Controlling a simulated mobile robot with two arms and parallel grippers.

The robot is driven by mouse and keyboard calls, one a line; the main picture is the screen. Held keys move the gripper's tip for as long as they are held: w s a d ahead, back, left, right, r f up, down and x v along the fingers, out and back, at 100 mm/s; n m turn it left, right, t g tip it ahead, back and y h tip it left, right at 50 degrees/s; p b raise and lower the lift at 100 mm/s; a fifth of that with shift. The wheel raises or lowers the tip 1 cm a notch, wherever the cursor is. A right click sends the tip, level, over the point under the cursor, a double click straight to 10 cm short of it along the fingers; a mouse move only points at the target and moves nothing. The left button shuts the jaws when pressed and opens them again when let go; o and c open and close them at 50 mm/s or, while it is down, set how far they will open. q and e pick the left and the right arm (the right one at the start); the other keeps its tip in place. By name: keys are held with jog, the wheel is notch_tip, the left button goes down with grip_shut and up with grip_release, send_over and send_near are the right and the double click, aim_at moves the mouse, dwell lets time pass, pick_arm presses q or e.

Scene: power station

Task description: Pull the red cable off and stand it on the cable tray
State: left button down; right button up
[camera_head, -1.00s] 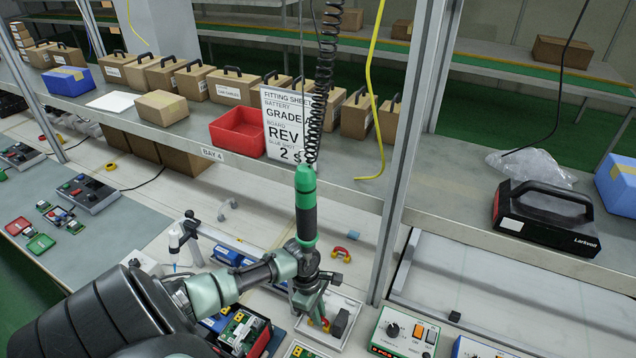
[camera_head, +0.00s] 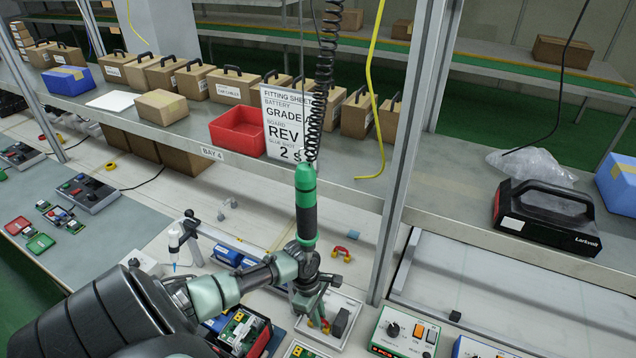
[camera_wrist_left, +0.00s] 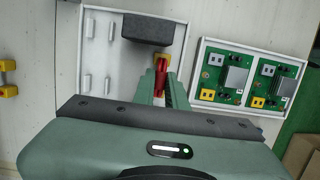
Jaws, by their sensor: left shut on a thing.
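My left gripper (camera_head: 318,316) points down over a small white tray (camera_head: 352,304). It is shut on a short red cable (camera_wrist_left: 160,70) with a yellow end (camera_wrist_left: 163,62). The cable is between the fingers, above or at the tray's inner edge; I cannot tell whether it touches the tray. The white tray, which looks like the cable tray, also shows in the wrist view (camera_wrist_left: 96,50), with small white clips and a dark block (camera_wrist_left: 145,28). The fingers hide part of the cable. My right gripper is not in view.
Another red and yellow cable piece (camera_head: 341,253) lies on the bench behind. A green and black driver (camera_head: 306,205) hangs on a coiled cord by my wrist. A tray of green boards (camera_wrist_left: 246,77) lies right of the white tray. A power supply (camera_head: 403,333) stands front right.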

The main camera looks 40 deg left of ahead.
pick_arm(q)
jog(key=shift+f, duration=0.1)
jog(key=c, duration=1)
grip_release()
jog(key=shift+o, duration=0.2)
jog(key=shift+r+p, duration=0.95)
jog(key=shift+r, duration=3.55)
